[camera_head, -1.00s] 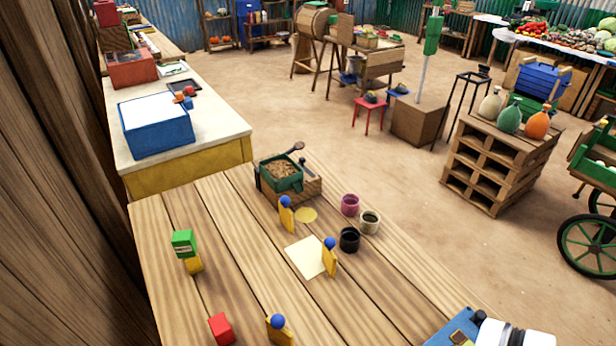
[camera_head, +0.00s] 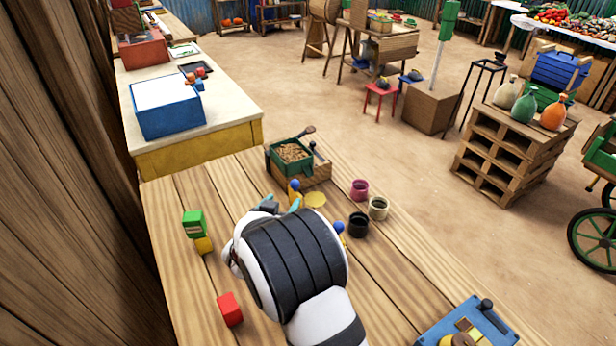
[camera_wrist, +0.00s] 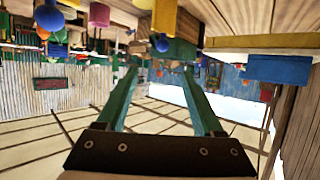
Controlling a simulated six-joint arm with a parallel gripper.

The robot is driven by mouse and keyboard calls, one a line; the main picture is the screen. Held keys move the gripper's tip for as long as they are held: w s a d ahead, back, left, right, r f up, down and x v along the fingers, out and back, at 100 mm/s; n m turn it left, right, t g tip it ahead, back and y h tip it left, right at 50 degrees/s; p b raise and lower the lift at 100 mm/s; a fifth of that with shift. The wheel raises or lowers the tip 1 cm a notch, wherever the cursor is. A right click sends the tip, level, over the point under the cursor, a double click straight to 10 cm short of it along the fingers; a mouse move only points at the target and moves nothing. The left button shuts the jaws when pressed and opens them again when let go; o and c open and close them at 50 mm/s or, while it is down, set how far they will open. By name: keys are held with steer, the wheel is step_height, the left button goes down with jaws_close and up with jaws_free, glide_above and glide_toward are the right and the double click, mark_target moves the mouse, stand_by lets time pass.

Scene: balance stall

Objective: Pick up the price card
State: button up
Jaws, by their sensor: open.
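No card with a readable price shows. A cream square sheet, in plain sight a second ago, is now hidden behind my arm. I cannot tell which is the price card. My gripper (camera_head: 281,206) is open over the middle of the table, by the back yellow stand with a blue ball (camera_head: 295,185). In the wrist view, which looks upside down, the green fingers (camera_wrist: 162,70) are apart with nothing held between them.
A green tray of brown bits (camera_head: 290,168) sits in a wooden box at the table's back. Pink (camera_head: 359,189), cream (camera_head: 378,208) and black pots (camera_head: 358,225) stand right of my gripper. A red cube (camera_head: 230,310) lies front left. The table's left strip is mostly clear.

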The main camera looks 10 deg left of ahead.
mark_target(293, 184)
steer(key=x, duration=1.5)
steer(key=shift+w+a+f, duration=0.1)
steer(key=shift+a, duration=0.25)
jaws_close()
